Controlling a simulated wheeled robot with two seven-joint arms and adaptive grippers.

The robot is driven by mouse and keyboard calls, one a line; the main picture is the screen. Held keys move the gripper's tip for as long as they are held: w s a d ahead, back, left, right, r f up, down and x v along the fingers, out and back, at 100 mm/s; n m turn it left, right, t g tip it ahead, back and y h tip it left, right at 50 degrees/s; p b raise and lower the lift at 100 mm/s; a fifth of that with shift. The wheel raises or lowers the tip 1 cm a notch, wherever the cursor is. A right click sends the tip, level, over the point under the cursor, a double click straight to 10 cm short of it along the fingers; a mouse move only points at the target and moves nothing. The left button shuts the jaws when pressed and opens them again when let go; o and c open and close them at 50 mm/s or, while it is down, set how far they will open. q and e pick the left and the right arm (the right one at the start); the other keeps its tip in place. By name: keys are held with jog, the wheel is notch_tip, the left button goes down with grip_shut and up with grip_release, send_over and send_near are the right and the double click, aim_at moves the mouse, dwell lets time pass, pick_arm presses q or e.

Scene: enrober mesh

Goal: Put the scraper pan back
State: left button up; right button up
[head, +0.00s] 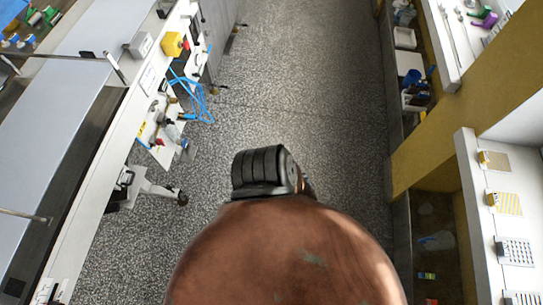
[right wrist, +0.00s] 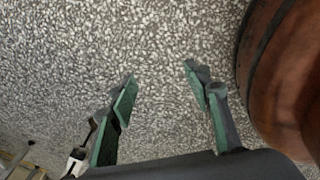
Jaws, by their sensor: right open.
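My right gripper (right wrist: 160,80) is open in the right wrist view. Its two green-padded fingers are well apart, with only speckled floor (right wrist: 165,120) between and beyond them. I cannot pick out the scraper pan with certainty in either view. Neither gripper shows in the head view, and my left gripper is not seen at all.
A long machine with a grey belt (head: 50,150) runs along the left, with blue cables (head: 193,92) beside it. At right are a yellow wall (head: 440,130), a shelf with a white tray (head: 404,38), and a white counter (head: 475,205) bearing patterned cards. The aisle (head: 300,80) between is clear.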

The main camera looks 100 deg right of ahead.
jog(key=s+a+f+m+g, duration=0.2)
jog(key=s+a+m, duration=0.3)
jog(key=s, duration=0.6)
jog(key=shift+s+f+y, duration=0.15)
jog(key=shift+f+y, duration=0.15)
jog(key=shift+f, duration=0.15)
jog(key=shift+w+r+p, duration=0.25)
jog(key=shift+r+p, duration=0.4)
jog(key=shift+w+r+p, duration=0.25)
jog(key=shift+r+p, duration=0.35)
